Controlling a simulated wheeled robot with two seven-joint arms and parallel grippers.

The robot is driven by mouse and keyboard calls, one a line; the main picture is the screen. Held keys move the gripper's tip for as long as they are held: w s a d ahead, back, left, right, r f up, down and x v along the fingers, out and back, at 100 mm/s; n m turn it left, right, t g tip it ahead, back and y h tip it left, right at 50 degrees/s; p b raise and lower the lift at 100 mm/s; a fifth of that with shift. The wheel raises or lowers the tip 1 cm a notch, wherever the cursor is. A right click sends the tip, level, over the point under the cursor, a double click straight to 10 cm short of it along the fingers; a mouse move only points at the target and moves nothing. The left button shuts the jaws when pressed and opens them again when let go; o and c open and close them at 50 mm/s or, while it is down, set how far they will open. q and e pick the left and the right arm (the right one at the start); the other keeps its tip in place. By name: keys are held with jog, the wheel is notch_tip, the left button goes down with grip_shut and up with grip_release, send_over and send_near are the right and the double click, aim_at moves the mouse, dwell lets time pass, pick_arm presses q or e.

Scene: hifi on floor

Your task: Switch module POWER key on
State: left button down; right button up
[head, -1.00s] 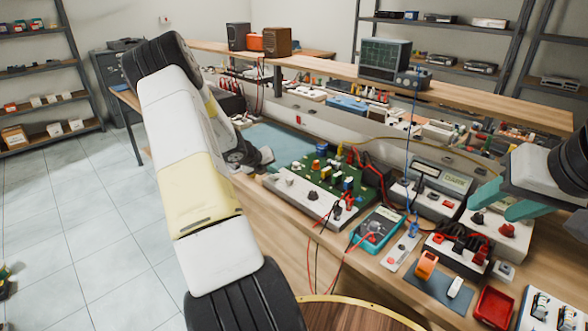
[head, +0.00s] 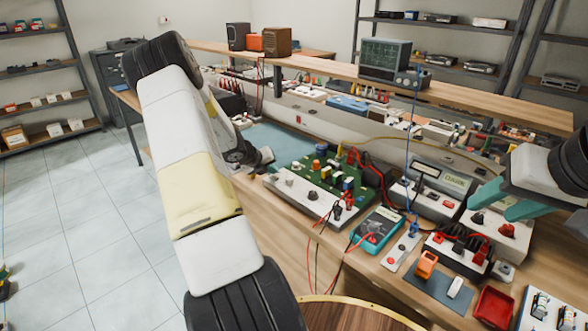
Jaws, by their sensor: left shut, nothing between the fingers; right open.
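The module is a green circuit board (head: 313,177) with several colored parts on it. A pale front panel (head: 297,193) with knobs and sockets runs along its near edge. I cannot make out which control on the panel is the POWER key, or its position. My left gripper (head: 264,157) is shut and empty at the module's left end, close to the panel's left corner. I cannot tell whether it touches the module. My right gripper (head: 502,198) has teal fingers and is open and empty, above the bench supplies at the right, well away from the module.
A teal multimeter (head: 377,231) with red and black leads lies right of the module. Bench supplies (head: 431,190), an orange part on a dark mat (head: 437,287) and a red tray (head: 493,307) fill the right side. An oscilloscope (head: 384,58) stands on the raised shelf.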

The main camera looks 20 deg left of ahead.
aim_at(273, 178)
pick_arm(q)
jog(key=shift+f, duration=0.2)
dwell(0.5)
jog(key=shift+f, duration=0.25)
jog(key=shift+r, duration=0.45)
jog(key=shift+r, duration=3.05)
